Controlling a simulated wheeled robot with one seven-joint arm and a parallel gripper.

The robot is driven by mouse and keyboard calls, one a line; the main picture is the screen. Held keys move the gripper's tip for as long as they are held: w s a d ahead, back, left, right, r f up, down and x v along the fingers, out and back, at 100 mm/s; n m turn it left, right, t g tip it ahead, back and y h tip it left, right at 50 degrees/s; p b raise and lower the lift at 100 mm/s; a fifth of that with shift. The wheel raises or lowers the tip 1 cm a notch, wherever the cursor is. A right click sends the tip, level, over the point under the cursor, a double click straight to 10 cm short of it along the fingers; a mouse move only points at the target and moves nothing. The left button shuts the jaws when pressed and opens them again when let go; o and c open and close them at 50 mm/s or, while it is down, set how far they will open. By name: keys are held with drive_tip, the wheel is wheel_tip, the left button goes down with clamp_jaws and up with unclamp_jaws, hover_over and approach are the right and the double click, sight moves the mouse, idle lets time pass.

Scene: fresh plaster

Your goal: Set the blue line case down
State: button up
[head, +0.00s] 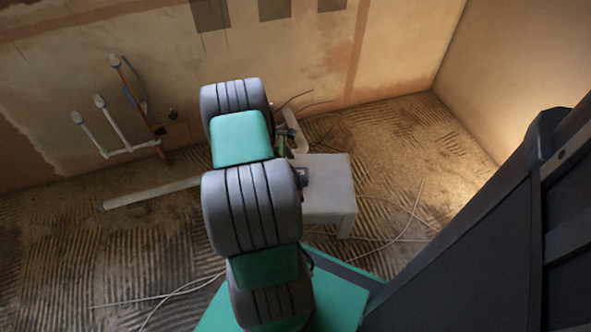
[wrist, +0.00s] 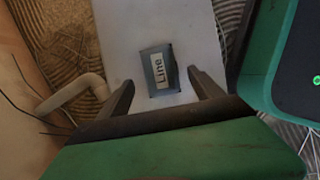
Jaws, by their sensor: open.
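The blue line case (wrist: 157,82), a small dark blue-grey box with a pale label reading "Line", is in the wrist view. It appears to rest on the white top of a small table (wrist: 120,30). My gripper (wrist: 160,78) is open, with one finger to the left of the case and one to the right, and gaps show on both sides. In the head view the white table (head: 330,185) stands beyond my arm, which hides most of my gripper. A small dark shape at the table's left part shows there, but I cannot tell whether it is the case.
A white bent pipe (wrist: 75,92) stands close to the left of the table in the wrist view. Loose cables (head: 405,225) lie on the ridged floor. More pipes (head: 125,120) stand by the left wall. The table top right of my arm is clear.

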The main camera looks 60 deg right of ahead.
drive_tip(key=p+v, duration=0.1)
drive_tip(key=v, duration=0.4)
drive_tip(key=w+a+r+m+t, duration=0.2)
drive_tip(key=w+a+r+t, duration=0.1)
drive_tip(key=w+a+r, duration=1.1)
drive_tip(key=s+a+r+m+t, duration=0.1)
drive_tip(key=s+a+r, duration=0.1)
drive_tip(key=a, duration=0.7)
drive_tip(key=s+a+r+m+t+y, duration=0.1)
drive_tip(key=s+a+r, duration=0.1)
drive_tip(key=a, duration=0.7)
drive_tip(key=s+a+r+m+t+y, duration=0.1)
drive_tip(key=s+a+r, duration=0.2)
drive_tip(key=a, duration=0.7)
drive_tip(key=shift+s+m, duration=0.3)
drive_tip(key=shift+s, duration=0.15)
drive_tip(key=shift+a, duration=0.15)
